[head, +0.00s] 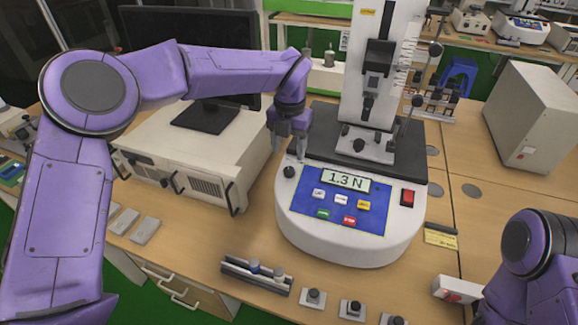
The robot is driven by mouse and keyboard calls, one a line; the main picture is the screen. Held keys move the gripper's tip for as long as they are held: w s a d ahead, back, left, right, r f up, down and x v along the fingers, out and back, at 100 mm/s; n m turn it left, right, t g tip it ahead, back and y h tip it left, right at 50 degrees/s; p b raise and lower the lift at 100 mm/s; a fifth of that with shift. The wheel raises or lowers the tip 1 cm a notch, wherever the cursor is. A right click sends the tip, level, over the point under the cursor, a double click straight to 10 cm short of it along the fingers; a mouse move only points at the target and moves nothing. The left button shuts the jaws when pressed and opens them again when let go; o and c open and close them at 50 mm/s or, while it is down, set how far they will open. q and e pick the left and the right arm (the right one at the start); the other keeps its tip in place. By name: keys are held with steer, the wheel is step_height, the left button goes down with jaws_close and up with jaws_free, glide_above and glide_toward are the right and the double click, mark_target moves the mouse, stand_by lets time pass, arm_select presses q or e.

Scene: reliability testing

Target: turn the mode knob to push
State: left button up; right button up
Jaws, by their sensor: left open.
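The test machine (350,245) has a white rounded base with a blue panel, a display (345,180) reading 1.3 N, several small buttons and a red switch (408,197). A small black knob (289,172), which looks like the mode knob, sits at the left of the panel. Its marking is too small to read. My left gripper (290,154) points down just above and behind the knob, with its fingers apart and empty. I cannot tell whether a fingertip touches the knob. My right arm shows at the lower right, but its gripper is not in view.
The machine's upright column (378,60) stands behind the panel. A beige case (195,150) with a monitor (195,30) on it is at the left. A grey box (535,115) stands at the right. Small fixtures (313,298) and a rack (256,275) lie along the front.

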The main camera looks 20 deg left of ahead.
mark_target(289, 171)
arm_select(q)
step_height(289, 171, down, 6)
steer(key=shift+s+f+p, duration=0.1)
steer(key=shift+p, duration=0.55)
steer(key=shift+f, duration=0.4)
steer(key=c, duration=1)
steer(key=shift+c, duration=0.2)
